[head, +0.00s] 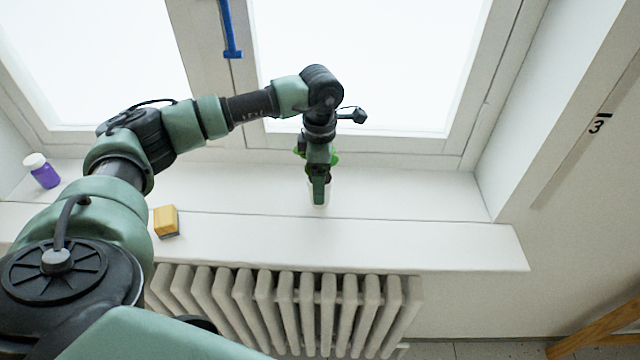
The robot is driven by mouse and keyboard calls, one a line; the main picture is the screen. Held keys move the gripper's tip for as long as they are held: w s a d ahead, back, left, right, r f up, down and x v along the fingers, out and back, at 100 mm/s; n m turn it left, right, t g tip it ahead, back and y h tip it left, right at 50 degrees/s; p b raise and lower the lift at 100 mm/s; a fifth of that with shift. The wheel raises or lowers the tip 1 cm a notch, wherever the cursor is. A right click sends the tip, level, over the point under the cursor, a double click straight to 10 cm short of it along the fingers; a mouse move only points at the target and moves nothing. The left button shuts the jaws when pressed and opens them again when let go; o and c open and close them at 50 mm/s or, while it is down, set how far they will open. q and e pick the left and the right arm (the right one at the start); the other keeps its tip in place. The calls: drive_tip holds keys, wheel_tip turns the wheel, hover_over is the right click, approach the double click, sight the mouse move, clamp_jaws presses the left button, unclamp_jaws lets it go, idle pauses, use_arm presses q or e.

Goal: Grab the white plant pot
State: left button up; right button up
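The white plant pot (327,194) stands on the windowsill below the right window pane. Only slivers of it show, as my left gripper covers most of it. Bits of a green plant (334,158) show on both sides of the gripper. My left gripper (319,192) points down at the pot, with a finger in front of it. I cannot tell whether the fingers touch the pot or how far apart they are. My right gripper is not in view.
On the windowsill (420,215) are a yellow sponge-like block (166,220) and a purple bottle with a white cap (42,172). A blue window handle (230,35) hangs above. A radiator (300,300) is below. The sill right of the pot is clear.

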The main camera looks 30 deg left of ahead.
use_arm(q)
clamp_jaws()
